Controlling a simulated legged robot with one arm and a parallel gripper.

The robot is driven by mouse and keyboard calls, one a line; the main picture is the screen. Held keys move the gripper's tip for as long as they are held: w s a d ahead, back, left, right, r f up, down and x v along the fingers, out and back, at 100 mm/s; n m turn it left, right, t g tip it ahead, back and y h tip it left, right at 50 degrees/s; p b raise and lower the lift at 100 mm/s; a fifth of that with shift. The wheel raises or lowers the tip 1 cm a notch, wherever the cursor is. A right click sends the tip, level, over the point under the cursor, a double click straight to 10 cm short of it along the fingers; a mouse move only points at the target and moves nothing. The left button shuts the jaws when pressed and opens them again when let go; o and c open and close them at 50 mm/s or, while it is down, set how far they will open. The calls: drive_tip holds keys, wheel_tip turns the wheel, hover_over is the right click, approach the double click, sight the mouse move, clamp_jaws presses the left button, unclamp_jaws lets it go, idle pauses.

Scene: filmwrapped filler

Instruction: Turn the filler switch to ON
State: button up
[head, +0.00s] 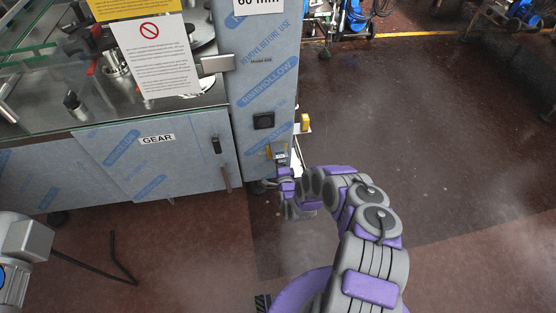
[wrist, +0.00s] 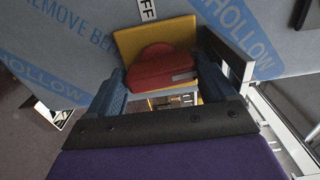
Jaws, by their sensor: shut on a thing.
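The filler switch is a red knob (wrist: 165,68) on a yellow plate (wrist: 128,42), mounted on the film-wrapped cabinet (wrist: 75,35). A white label (wrist: 148,9) above the plate shows the letters "FF"; the rest is cut off. My gripper (wrist: 163,73) has one finger on each side of the red knob and is shut on it. In the head view, my gripper (head: 284,184) is at the lower part of the cabinet column (head: 262,85), and the yellow plate (head: 277,148) shows just above it. My gripper mostly hides the knob there.
A black square fitting (head: 263,121) sits above the switch on the column. A panel marked "GEAR" (head: 150,165) with a black handle (head: 216,145) is to the left. The floor to the right (head: 460,130) is open.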

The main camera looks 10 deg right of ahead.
drive_tip(key=shift+s+d+f, duration=0.1)
drive_tip(key=shift+d+f, duration=0.05)
drive_tip(key=shift+d, duration=0.55)
drive_tip(key=o, duration=0.8)
drive_tip(key=shift+o, duration=0.4)
drive_tip(key=shift+a, duration=0.2)
drive_tip(key=shift+a, duration=0.3)
